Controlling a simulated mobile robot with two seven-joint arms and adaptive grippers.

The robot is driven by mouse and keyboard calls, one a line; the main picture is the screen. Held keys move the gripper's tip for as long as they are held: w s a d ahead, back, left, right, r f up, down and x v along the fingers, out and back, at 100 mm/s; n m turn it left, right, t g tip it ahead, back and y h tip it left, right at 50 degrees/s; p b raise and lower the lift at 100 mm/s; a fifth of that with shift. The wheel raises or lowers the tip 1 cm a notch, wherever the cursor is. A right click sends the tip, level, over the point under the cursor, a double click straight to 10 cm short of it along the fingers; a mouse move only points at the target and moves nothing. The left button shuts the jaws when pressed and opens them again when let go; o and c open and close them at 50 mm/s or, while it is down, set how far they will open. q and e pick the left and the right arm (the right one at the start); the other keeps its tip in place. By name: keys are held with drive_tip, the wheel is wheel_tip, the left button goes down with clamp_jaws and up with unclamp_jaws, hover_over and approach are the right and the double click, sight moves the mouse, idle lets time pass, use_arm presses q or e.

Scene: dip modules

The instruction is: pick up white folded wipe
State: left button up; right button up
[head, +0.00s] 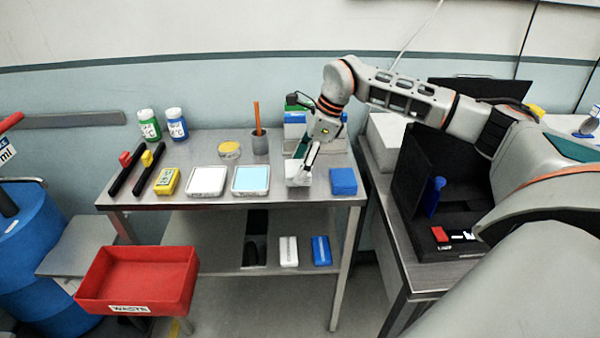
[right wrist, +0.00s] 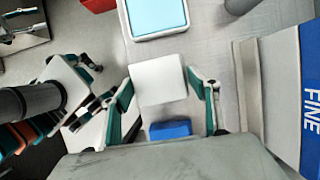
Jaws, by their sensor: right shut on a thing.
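The white folded wipe (right wrist: 158,80) is a small pale block. In the right wrist view it sits between the two fingers of my right gripper (right wrist: 170,88), which is shut on it. In the head view my right gripper (head: 303,168) points down over the right part of the steel table, with the wipe (head: 298,178) at its fingertips. I cannot tell whether the wipe touches the tabletop. A blue folded wipe (head: 343,181) lies just to the right; it also shows in the right wrist view (right wrist: 170,130).
The steel table (head: 215,148) also holds a blue-screened tray (head: 251,179), a white-topped tray (head: 207,181), a grey cup (head: 260,144) and a yellow device (head: 166,181). Boxes (head: 295,125) stand behind the gripper. A red waste bin (head: 138,280) is at front left.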

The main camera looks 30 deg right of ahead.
wheel_tip(320, 180, up, 17)
drive_tip(key=shift+f, duration=0.15)
